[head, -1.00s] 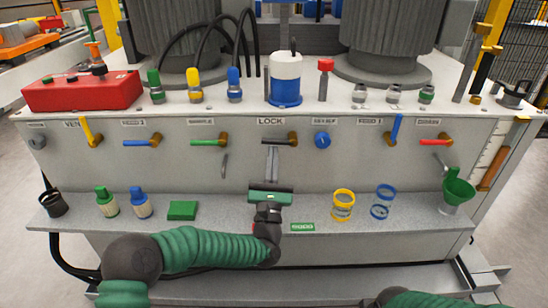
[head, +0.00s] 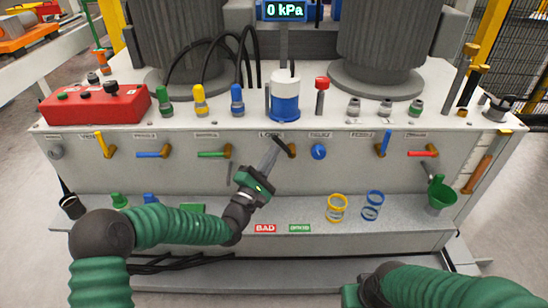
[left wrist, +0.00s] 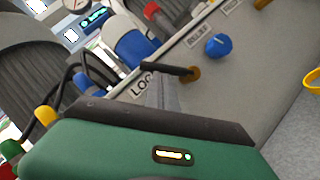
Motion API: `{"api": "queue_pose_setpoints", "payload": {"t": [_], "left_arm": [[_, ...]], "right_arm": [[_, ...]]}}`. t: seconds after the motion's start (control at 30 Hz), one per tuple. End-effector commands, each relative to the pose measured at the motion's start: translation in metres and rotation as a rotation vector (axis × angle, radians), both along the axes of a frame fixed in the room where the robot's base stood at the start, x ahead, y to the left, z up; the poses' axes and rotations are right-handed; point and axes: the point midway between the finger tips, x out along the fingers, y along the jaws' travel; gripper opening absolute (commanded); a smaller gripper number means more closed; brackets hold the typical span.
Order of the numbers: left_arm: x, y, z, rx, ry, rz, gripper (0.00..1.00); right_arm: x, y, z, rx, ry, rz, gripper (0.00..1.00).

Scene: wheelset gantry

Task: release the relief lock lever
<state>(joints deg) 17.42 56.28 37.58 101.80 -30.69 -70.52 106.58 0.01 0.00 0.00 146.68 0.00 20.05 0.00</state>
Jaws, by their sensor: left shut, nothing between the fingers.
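The lock lever (head: 283,143) is a black handle on a brass pivot under the LOCK label on the front panel. Its free end tilts up to the left of the pivot. It also shows in the left wrist view (left wrist: 163,70). My left gripper (head: 273,147) is shut and empty, its fingers slanting up to the right. Their tips are at the handle's underside in the left wrist view (left wrist: 162,80) and seem to touch it. My right forearm shows at the bottom right; its fingers are out of view.
A display (head: 284,10) reads 0 kPa. A blue knob (head: 318,151) is right of the lock lever and a green lever (head: 212,154) is left.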

Motion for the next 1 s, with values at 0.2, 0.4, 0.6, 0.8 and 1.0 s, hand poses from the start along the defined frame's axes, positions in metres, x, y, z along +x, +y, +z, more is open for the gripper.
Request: {"api": "queue_pose_setpoints", "payload": {"t": [0.2, 0.4, 0.6, 0.8, 1.0], "left_arm": [[0.0, -0.006, 0.022, 0.205, 0.0, 0.0, 0.0], [0.0, -0.013, 0.028, 0.381, 0.0, 0.0, 0.0], [0.0, -0.019, 0.031, 0.522, -0.001, -0.001, 0.0], [0.0, -0.024, 0.031, 0.534, 0.001, 0.0, 0.0], [0.001, -0.026, 0.031, 0.532, 0.0, 0.001, 0.0]], "right_arm": [[0.0, 0.0, 0.047, 0.0, 0.0, 0.0, 0.36], [0.0, 0.0, 0.075, 0.0, 0.0, 0.0, 0.36], [0.0, 0.0, 0.093, 0.0, 0.0, 0.0, 0.36], [0.0, 0.0, 0.102, 0.0, 0.0, 0.0, 0.36], [0.0, 0.0, 0.105, 0.0, 0.0, 0.0, 0.36]]}}
